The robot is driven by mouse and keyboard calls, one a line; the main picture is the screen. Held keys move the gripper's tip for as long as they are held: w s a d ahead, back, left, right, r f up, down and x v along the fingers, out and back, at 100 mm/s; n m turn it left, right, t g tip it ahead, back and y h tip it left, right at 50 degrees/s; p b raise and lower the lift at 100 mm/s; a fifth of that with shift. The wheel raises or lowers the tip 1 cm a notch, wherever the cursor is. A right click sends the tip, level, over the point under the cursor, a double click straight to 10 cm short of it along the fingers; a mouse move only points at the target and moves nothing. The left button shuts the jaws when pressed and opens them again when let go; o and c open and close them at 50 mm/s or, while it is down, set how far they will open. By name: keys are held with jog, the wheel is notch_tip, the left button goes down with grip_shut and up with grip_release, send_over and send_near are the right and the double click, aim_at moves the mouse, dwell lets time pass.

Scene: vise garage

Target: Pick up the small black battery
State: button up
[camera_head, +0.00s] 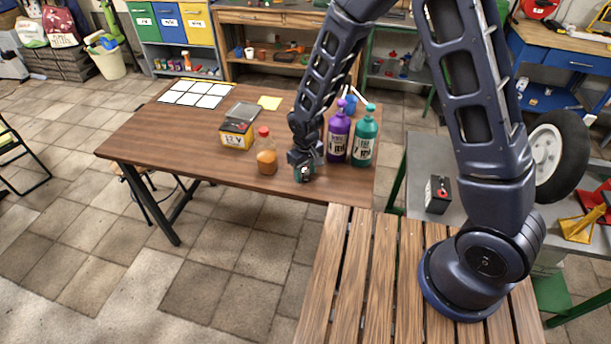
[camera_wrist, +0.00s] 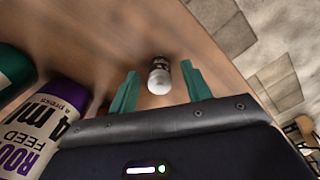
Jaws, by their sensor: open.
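The small black battery (camera_wrist: 159,77) is a short cylinder with a dark, printed side and a pale silver end. It is on the brown wooden table (camera_head: 200,158). In the wrist view it appears midway between the two teal fingers of my gripper (camera_wrist: 160,80), with a gap on each side. My gripper is open and holds nothing.
Purple (camera_head: 338,136) and teal (camera_head: 364,138) bottles stand just right of my gripper. An orange bottle (camera_head: 266,155) and a yellow-and-black box-shaped battery (camera_head: 237,128) stand to the left. A larger black box (camera_head: 438,194) rests on the grey table at right.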

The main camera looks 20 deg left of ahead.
grip_shut()
dwell(0.3)
